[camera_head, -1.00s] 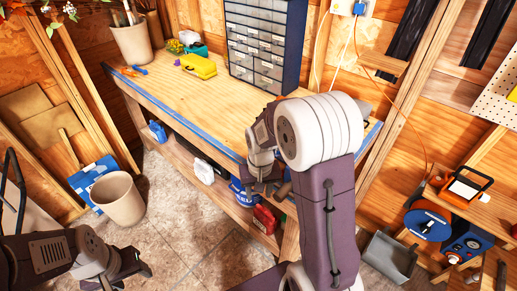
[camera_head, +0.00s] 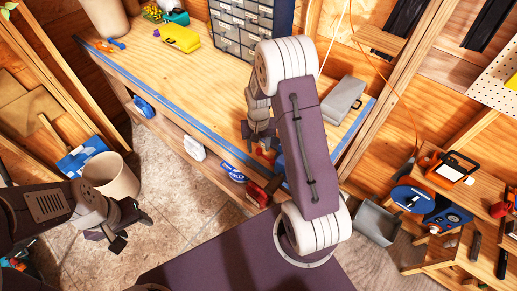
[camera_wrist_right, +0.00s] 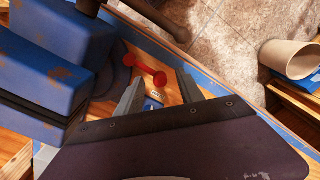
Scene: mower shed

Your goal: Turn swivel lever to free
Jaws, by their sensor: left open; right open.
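A blue, rust-worn vise (camera_wrist_right: 50,60) fills the left of the right wrist view, with a dark handle bar (camera_wrist_right: 150,19) at the top. A red lever with a knob at each end (camera_wrist_right: 147,65), apparently the swivel lever, lies beside the vise's base over the bench top. My right gripper (camera_wrist_right: 157,80) is open, its fingertips just short of the red lever and on either side of its line; contact is not clear. In the head view my right gripper (camera_head: 262,135) is over the bench's front edge, and my arm hides most of the vise. My left gripper (camera_head: 120,225) is open and empty above the floor.
The wooden bench (camera_head: 180,80) is largely clear to the left. A yellow case (camera_head: 179,38), a drawer cabinet (camera_head: 243,25) and a grey box (camera_head: 342,98) stand on it. A beige bin (camera_head: 112,178) stands near my left gripper.

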